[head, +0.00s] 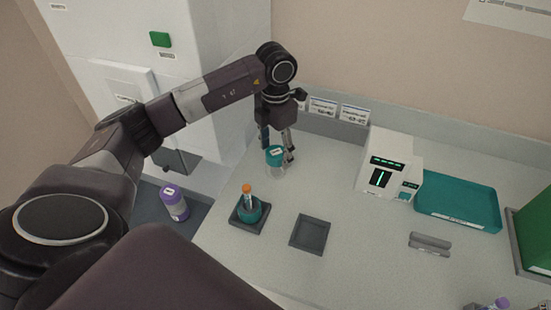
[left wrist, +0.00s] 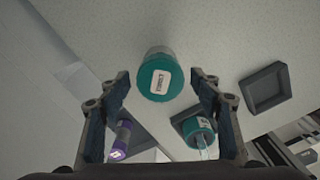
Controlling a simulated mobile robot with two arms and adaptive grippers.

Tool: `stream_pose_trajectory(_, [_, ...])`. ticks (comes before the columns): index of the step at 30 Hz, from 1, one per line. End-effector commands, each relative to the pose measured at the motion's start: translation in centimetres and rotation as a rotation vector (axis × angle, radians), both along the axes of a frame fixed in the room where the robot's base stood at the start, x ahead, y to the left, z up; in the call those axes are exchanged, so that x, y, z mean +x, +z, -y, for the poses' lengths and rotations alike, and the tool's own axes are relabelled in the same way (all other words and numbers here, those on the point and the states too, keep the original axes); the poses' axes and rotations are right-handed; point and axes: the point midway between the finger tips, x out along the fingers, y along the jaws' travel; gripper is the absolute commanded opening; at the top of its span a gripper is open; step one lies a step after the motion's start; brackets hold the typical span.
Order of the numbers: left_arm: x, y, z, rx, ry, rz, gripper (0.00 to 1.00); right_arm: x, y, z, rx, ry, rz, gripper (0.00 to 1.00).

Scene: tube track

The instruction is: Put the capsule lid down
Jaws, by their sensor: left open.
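The capsule lid (head: 275,157), a clear cylinder with a labelled teal top, stands on the counter near the back wall; it also shows in the left wrist view (left wrist: 160,80). My left gripper (head: 277,150) is open above and around it, and the left wrist view shows a finger on each side with gaps to the lid. The teal capsule base (head: 249,212) sits on a dark square holder (head: 236,222) and holds an upright orange-capped tube (head: 247,190). My right gripper is not in view.
An empty dark square holder (head: 309,234) lies right of the capsule base. A white device (head: 390,165), a teal tray (head: 460,201), a grey rack (head: 429,244) and a green box (head: 535,230) are at right.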

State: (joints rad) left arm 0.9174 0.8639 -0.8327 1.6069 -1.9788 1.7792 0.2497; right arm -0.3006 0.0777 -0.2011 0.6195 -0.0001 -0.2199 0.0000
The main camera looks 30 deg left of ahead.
Motion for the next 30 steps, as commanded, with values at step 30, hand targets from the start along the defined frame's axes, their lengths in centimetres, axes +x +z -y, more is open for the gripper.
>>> stream_pose_trajectory(30, [0.0, 9.0, 0.0, 0.000, 0.002, 0.001, 0.59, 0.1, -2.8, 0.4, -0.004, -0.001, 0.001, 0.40])
